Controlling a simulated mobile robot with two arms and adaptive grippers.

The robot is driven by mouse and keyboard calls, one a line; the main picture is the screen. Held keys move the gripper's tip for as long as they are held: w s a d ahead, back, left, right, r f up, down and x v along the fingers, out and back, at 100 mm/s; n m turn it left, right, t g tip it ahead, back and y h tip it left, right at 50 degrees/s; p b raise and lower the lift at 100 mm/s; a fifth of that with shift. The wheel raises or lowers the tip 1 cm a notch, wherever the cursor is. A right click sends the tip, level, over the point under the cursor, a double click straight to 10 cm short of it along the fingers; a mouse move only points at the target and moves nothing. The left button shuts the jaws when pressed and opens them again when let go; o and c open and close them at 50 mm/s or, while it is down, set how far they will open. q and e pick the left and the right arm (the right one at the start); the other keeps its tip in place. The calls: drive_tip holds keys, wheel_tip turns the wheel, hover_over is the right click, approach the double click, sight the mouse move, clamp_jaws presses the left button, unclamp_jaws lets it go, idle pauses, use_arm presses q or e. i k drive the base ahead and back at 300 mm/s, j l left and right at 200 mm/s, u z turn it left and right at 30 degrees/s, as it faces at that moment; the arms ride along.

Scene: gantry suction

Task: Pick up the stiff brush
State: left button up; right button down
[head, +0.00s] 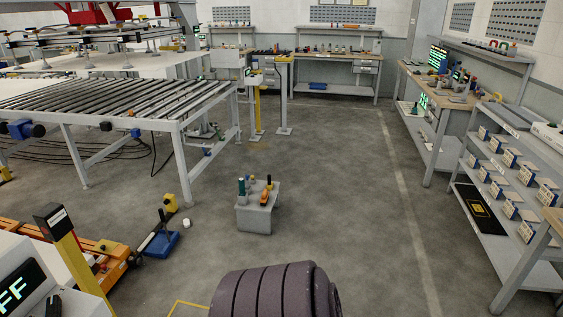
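I cannot pick out the stiff brush for certain in the head view. Several small tools and bottles stand on a low grey stand (256,220) on the floor ahead, among them an orange item (265,197) and a green-topped bottle (241,186). They are too small to tell whether one is a brush. A blue flat item (161,243) with a dark upright handle rests on the floor to the left. More small items stand on the far and right workbenches. Neither of my grippers is in view.
A roller conveyor table (110,100) fills the left. An orange low unit (88,246) and a yellow post (75,255) stand near left. A grey shelf rack (475,215) with several small boxes and a workbench (440,120) line the right. The central floor (340,180) is clear.

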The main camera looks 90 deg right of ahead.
sight(265, 196)
drive_tip(key=z, duration=2.7)
